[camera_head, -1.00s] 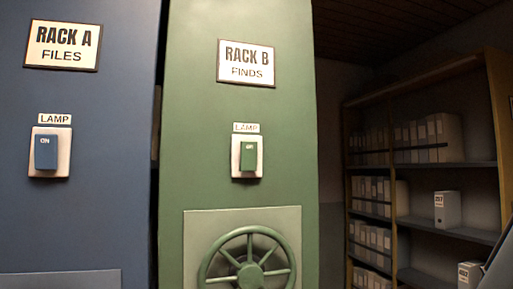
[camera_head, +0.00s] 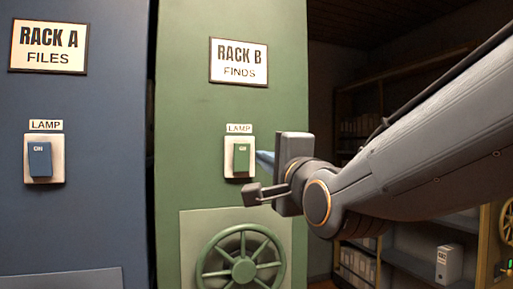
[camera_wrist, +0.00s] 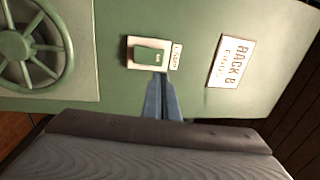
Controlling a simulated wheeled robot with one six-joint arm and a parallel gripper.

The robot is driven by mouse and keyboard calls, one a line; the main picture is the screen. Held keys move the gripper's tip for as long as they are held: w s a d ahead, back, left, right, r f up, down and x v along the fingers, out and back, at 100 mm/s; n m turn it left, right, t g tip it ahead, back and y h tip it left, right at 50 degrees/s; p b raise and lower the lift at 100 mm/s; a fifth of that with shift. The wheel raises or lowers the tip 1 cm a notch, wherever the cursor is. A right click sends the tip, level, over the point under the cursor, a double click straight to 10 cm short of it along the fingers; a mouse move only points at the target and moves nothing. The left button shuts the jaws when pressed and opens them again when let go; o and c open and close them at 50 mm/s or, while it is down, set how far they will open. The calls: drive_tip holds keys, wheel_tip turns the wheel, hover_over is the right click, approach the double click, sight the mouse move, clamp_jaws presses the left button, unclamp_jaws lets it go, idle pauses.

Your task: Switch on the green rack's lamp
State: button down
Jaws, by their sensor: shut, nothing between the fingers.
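The green rack (camera_head: 185,110) carries a "RACK B FINDS" sign (camera_head: 239,62). Below it, under a small "LAMP" label, is a green rocker switch (camera_head: 241,157) marked "ON" on a cream plate. The switch also shows in the wrist view (camera_wrist: 148,56), where the rack appears turned on its side. My gripper (camera_head: 262,158) is shut and empty, just right of the switch plate. In the wrist view its blue-grey fingertips (camera_wrist: 160,76) are together beside the plate's edge near the switch. I cannot tell whether they touch it.
The blue rack (camera_head: 100,110) stands left, with its own blue lamp switch (camera_head: 40,160) and "RACK A FILES" sign (camera_head: 48,46). A green handwheel (camera_head: 241,270) is below the green switch. Shelves with file boxes (camera_head: 449,263) stand behind my arm at right.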

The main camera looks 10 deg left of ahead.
drive_tip(key=shift+w, duration=0.1)
drive_tip(key=p, duration=0.5)
approach(242, 147)
drive_tip(key=x, duration=0.6)
drive_tip(key=shift+w, duration=0.25)
drive_tip(key=shift+b, duration=0.3)
drive_tip(key=shift+a, duration=0.1)
